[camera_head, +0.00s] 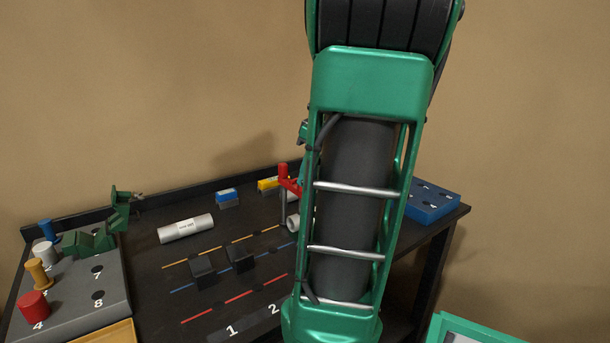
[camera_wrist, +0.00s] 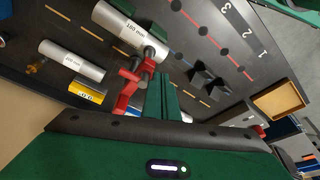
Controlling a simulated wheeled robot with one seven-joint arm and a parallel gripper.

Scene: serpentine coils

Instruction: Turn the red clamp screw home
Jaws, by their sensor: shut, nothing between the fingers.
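The red clamp (camera_head: 290,184) stands on the dark table just left of my arm in the head view, with a red upright knob at its top. In the wrist view the red clamp (camera_wrist: 126,92) lies just left of my fingers, by the end of a grey cylinder (camera_wrist: 130,34) marked with a length. My gripper (camera_wrist: 160,78) is shut and empty, its green fingers together beside the red part. I cannot tell whether they touch it. My arm hides part of the clamp area in the head view.
A second labelled cylinder (camera_head: 186,228) lies on the table. A blue block (camera_head: 227,195) and a yellow block (camera_head: 268,183) stand at the back. A grey numbered board (camera_head: 75,300) with coloured pegs is at left, and a blue holed block (camera_head: 433,199) is at right.

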